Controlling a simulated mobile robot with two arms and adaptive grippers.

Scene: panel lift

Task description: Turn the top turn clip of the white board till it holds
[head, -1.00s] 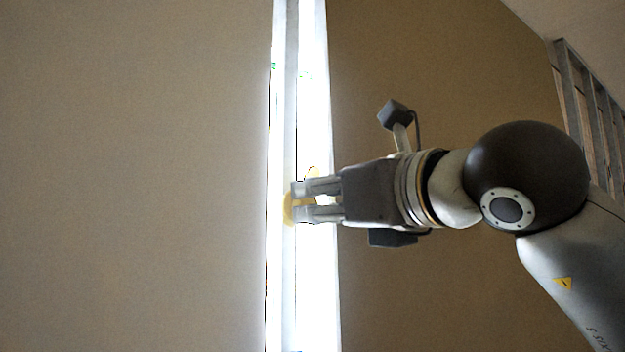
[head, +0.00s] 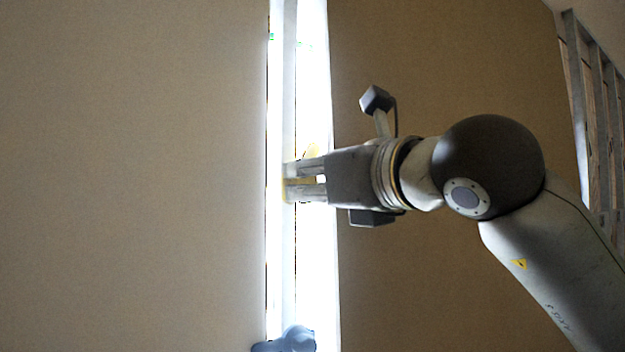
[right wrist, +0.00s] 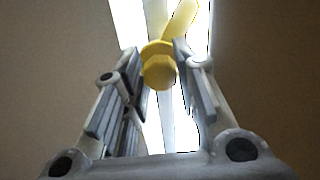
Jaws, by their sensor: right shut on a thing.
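The yellow turn clip (right wrist: 160,70) shows in the right wrist view as a faceted knob with a yellow wing (right wrist: 182,20) that slants up to the right. In the head view only small yellow parts of the clip (head: 312,150) show around my fingers. My right gripper (head: 287,181) comes in level from the right and is shut on the clip's knob, with one finger on each side (right wrist: 162,75). The clip sits in front of a bright white upright strip (head: 314,260); glare hides the edges of the white board. My left gripper is out of view.
Wide tan surfaces stand left (head: 130,180) and right (head: 430,290) of the bright strip. A blue-grey rounded thing (head: 290,341) shows at the strip's foot in the picture. A grey ladder-like frame (head: 592,110) stands at the far right.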

